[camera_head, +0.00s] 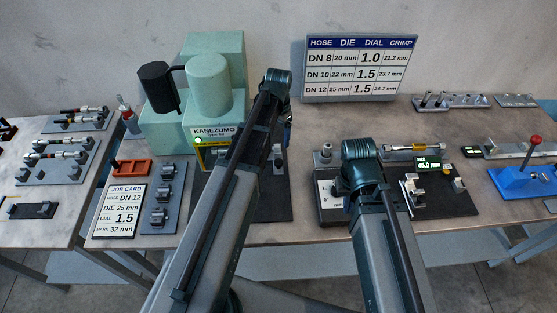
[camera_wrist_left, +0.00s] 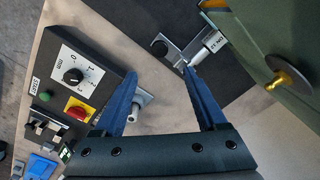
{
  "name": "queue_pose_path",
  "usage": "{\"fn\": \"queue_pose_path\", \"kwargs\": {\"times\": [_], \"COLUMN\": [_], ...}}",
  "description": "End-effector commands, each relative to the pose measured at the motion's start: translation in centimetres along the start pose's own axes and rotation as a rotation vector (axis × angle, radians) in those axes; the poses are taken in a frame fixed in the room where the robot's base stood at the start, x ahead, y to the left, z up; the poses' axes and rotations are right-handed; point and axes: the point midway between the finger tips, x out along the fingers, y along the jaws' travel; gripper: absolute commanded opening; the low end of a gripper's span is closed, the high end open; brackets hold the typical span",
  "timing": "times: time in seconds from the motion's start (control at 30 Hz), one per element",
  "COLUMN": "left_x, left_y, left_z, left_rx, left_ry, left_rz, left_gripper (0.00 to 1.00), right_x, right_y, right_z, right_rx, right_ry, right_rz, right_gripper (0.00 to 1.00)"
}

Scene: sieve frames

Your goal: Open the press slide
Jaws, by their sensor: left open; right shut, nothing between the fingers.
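The pale green press (camera_head: 215,80) stands at the back of the bench, with a yellow-edged label panel below its name plate. In the left wrist view its green body (camera_wrist_left: 275,60) is at the upper right. A grey bracket with a black knob (camera_wrist_left: 160,48) lies beside it, near a silver cylinder marked DN 12 (camera_wrist_left: 210,44). My left gripper (camera_wrist_left: 160,74) is open; its blue fingers point toward the bracket, nothing visibly held. I cannot tell if a fingertip touches the cylinder. My right gripper (camera_head: 352,184) is shut and empty, its fingers mostly hidden by its wrist.
A control box with a dial (camera_wrist_left: 73,75), red switch and green button lies left of my left fingers. A job card (camera_head: 120,210) and orange tray (camera_head: 130,167) sit left of the press. A blue lever tool (camera_head: 525,180) stands at the right. The bench front is mostly clear.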

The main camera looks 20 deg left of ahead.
Motion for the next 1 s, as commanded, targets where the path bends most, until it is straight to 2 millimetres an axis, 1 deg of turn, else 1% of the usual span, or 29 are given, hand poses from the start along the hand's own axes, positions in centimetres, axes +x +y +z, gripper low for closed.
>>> {"fn": "queue_pose_path", "kwargs": {"times": [0.03,0.17,0.8,0.9,1.0], "left_x": [0.9,2.4,11.3,12.3,12.8], "left_y": [0.0,0.0,0.0,0.0,0.0], "left_z": [0.0,0.0,0.0,0.0,0.0], "left_rx": [0.000,0.000,0.000,0.000,0.000], "left_ry": [0.000,0.000,0.000,0.000,0.000], "left_rz": [0.000,0.000,0.000,0.000,0.000], "left_gripper": [0.74,0.74,0.74,0.74,0.74], "right_x": [0.9,2.4,11.2,12.2,12.8], "right_y": [-0.1,-0.2,-1.0,-1.1,-1.1], "right_z": [-0.1,-0.2,-0.7,-0.7,-0.8], "right_rx": [0.000,0.001,-0.014,-0.013,-0.013], "right_ry": [0.000,0.001,0.001,0.001,0.001], "right_rz": [0.000,0.000,0.003,0.003,0.003], "right_gripper": [0.00,0.00,0.00,0.00,0.00]}}
